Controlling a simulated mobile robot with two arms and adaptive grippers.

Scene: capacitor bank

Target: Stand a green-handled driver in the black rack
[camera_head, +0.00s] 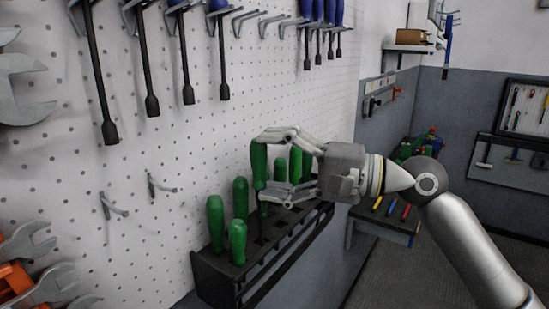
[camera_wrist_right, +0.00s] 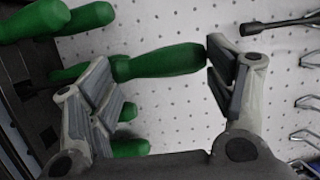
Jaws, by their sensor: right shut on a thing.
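The black rack (camera_head: 218,276) is fixed to the white pegboard and holds several green-handled drivers upright, such as one at its near end (camera_head: 237,242). My right gripper (camera_head: 270,166) is above the rack, its two fingers one above the other. It is shut on a green-handled driver (camera_head: 259,165), which is upright with its handle between the fingers. In the right wrist view the held handle (camera_wrist_right: 165,62) spans between the finger pads, its butt end at one finger. The shaft's lower end is hard to see against the rack. My left gripper is not in view.
Dark drivers (camera_head: 150,70) hang on hooks above. Empty hooks (camera_head: 115,205) and wrenches (camera_head: 40,285) are at the left. A bench (camera_head: 385,222) with coloured tools stands behind my right arm. Other green handles (camera_head: 296,163) stand close to the gripper.

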